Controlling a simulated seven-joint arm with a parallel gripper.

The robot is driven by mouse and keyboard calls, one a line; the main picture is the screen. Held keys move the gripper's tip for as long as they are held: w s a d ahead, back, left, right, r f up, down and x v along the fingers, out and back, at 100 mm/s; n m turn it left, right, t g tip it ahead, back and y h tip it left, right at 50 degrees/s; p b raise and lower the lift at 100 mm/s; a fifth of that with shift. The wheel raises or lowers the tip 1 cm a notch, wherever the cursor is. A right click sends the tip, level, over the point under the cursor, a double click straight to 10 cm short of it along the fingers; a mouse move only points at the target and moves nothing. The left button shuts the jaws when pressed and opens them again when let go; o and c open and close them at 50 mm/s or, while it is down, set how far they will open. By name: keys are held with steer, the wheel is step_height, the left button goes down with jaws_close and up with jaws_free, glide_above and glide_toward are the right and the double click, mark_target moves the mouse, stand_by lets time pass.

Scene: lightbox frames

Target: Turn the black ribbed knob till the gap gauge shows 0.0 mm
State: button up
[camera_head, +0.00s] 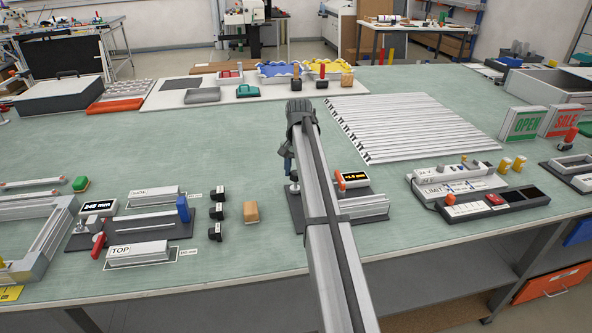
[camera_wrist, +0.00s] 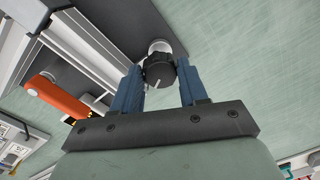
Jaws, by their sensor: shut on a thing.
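The black ribbed knob (camera_wrist: 158,66) shows in the wrist view, with a pale line on its face and a light round collar behind it. My gripper (camera_wrist: 158,74) has its two blue fingers closed on either side of the knob. In the head view my gripper (camera_head: 287,165) is partly hidden by my arm, and I cannot make out the knob there. The gap gauge (camera_head: 355,177) is an orange unit with a dark display reading about 1.5 mm; its sign is too small to be sure of.
The gauge stands on a dark plate with aluminium profiles (camera_head: 363,207). Long white profiles (camera_head: 410,125) lie behind. Green mat is clear between.

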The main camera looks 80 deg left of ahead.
mark_target(296, 174)
steer(key=m, duration=0.5)
steer(key=shift+m, duration=0.3)
steer(key=m, duration=0.5)
steer(key=shift+s+m+t, duration=0.1)
steer(key=shift+m+t, duration=0.2)
steer(key=shift+m, duration=0.1)
steer(key=o, duration=1.1)
steer(key=shift+r, duration=0.1)
steer(key=r, duration=1.3)
steer(key=shift+d+r, duration=0.3)
